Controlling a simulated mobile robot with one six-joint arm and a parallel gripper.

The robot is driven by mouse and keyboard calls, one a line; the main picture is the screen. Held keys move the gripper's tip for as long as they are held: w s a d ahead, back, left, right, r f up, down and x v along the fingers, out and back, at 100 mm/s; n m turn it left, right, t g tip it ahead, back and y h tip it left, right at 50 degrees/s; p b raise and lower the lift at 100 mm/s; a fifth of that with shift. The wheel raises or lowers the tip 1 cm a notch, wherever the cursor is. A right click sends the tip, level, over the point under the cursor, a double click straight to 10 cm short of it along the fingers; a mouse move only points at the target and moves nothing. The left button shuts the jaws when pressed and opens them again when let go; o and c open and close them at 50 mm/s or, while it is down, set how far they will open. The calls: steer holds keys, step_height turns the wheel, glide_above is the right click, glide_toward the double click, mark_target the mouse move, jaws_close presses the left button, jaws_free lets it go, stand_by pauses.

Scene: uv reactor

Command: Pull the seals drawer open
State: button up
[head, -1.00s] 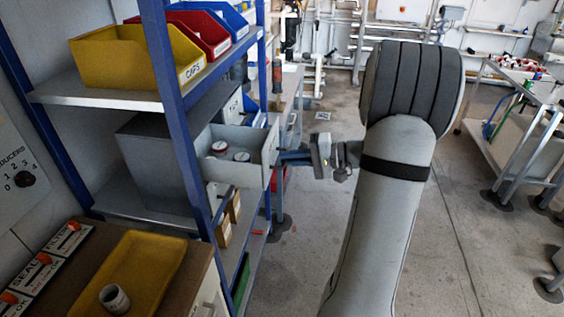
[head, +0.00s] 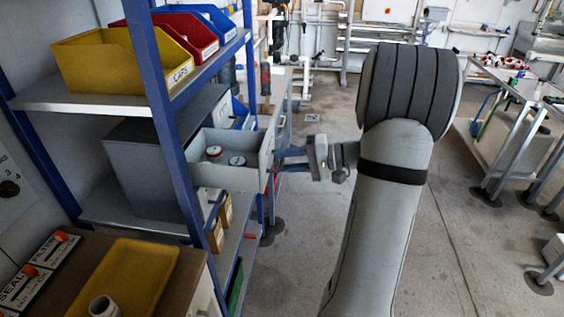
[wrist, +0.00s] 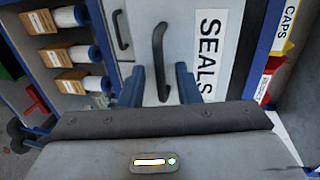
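The seals drawer (head: 228,178) is a grey box standing well out from its grey cabinet (head: 150,165) in the head view. Round white and red pieces lie inside it. In the wrist view its front (wrist: 185,25) bears a white SEALS label (wrist: 208,50) and a dark bow handle (wrist: 158,50). My gripper (wrist: 161,75) has its two blue fingers on either side of the handle's lower part, with gaps showing, so it looks open around it. In the head view my gripper (head: 283,160) is at the drawer's front; the handle is hidden there.
A blue-posted shelf (head: 165,85) holds yellow (head: 110,70), red (head: 190,35) and blue bins above the drawer. A bench with a yellow tray (head: 125,280) is at lower left. A wheeled cart (head: 520,95) stands at right. Floor between is clear.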

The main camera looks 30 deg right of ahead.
steer(key=shift+d, duration=0.1)
steer(key=b+v, duration=0.1)
steer(key=v, duration=0.6)
steer(key=shift+s+d+r, duration=0.15)
steer(key=shift+s+d, duration=0.05)
steer(key=shift+d, duration=0.05)
